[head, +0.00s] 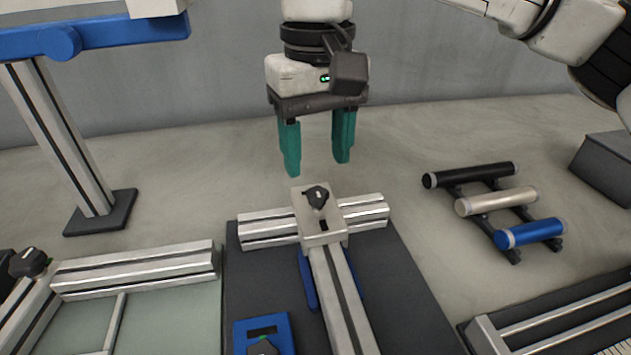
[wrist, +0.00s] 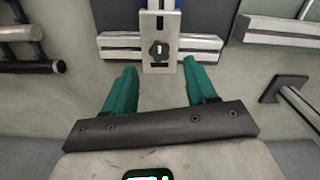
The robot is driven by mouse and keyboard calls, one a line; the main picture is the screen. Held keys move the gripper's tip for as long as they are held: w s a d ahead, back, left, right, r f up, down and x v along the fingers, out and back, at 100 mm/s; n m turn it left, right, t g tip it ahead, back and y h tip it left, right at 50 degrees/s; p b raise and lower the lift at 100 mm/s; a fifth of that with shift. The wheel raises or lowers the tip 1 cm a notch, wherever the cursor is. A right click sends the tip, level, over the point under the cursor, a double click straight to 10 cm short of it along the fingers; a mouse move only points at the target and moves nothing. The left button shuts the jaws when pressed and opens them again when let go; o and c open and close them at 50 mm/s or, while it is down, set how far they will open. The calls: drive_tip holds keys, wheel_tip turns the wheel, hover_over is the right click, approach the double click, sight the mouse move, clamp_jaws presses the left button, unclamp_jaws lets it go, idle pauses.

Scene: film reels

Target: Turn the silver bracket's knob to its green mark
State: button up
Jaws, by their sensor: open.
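The silver bracket (head: 325,238) is a pale metal plate fixed where two slotted rails meet. Its black lobed knob (head: 317,197) stands on top, with a small pale mark on it. In the wrist view the bracket (wrist: 150,28) and the knob (wrist: 159,50) lie just beyond the fingertips. I cannot make out a green mark on this bracket. My gripper (head: 317,167) has two teal fingers, spread wide and empty. It hangs above and slightly behind the knob, touching nothing. In the wrist view the fingers (wrist: 160,68) point toward the bracket, one each side of the knob.
A blue bracket (head: 283,325) with a dark knob and a green spot is at the front. Another dark knob (head: 30,262) sits on the left frame. A rack of black, cream and blue rollers (head: 495,206) stands right. A tall post (head: 65,140) rises at left.

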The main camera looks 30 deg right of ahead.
sight(318, 192)
drive_tip(key=shift+s+f+b, duration=0.1)
drive_tip(key=shift+f+b, duration=0.25)
drive_tip(key=shift+f, duration=2.2)
drive_tip(key=shift+c, duration=0.4)
clamp_jaws()
